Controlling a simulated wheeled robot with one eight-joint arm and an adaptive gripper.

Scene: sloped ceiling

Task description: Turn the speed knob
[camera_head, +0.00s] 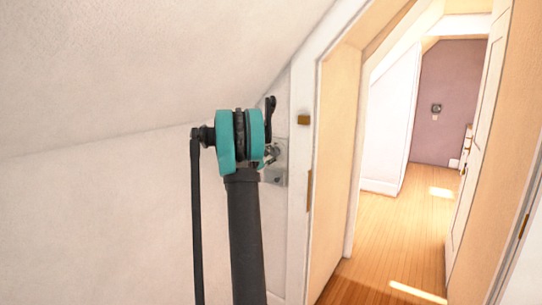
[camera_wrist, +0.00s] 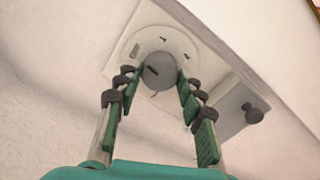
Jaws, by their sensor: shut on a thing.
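The speed knob (camera_wrist: 160,72) is a round grey knob with a dark pointer line, set on a white circular dial with small marks on a pale wall plate (camera_wrist: 120,58). In the wrist view, my gripper (camera_wrist: 161,78) has one green-padded finger at each side of the knob, and it is shut on it. The pointer line lies toward the upper left of the knob. In the head view, my teal and black arm reaches up to a grey plate (camera_head: 279,165) on the wall, beside the door frame. My arm partly hides the plate, and the knob cannot be made out there.
A second plate with a small dark knob (camera_wrist: 253,113) is right of the dial. The white door frame (camera_head: 302,170) stands close to the right of the plate. A doorway opens onto a wooden floor (camera_head: 400,235). The sloped ceiling (camera_head: 130,60) hangs above my arm.

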